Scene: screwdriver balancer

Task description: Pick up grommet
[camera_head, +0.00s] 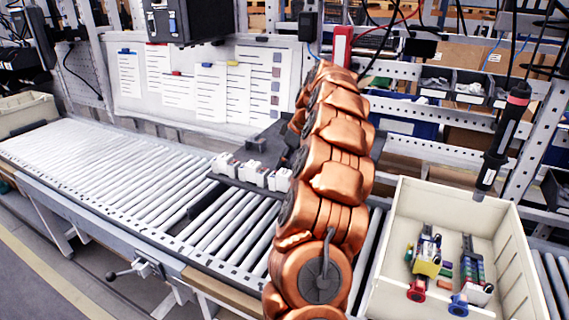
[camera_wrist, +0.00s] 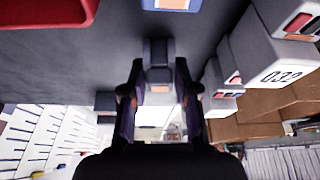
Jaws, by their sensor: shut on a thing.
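In the wrist view my gripper (camera_wrist: 159,78) has its two dark fingers on either side of a small grey block-like piece (camera_wrist: 157,50), and it is shut on it. This piece appears to be the grommet; its exact shape is hard to tell. It lies over or against a dark grey surface (camera_wrist: 90,55). In the camera_head view my copper arm hides my gripper and the piece.
A cream bin (camera_head: 398,235) with coloured parts stands at the right. In the wrist view, white blocks marked 032 (camera_wrist: 275,65) stand close on the right.

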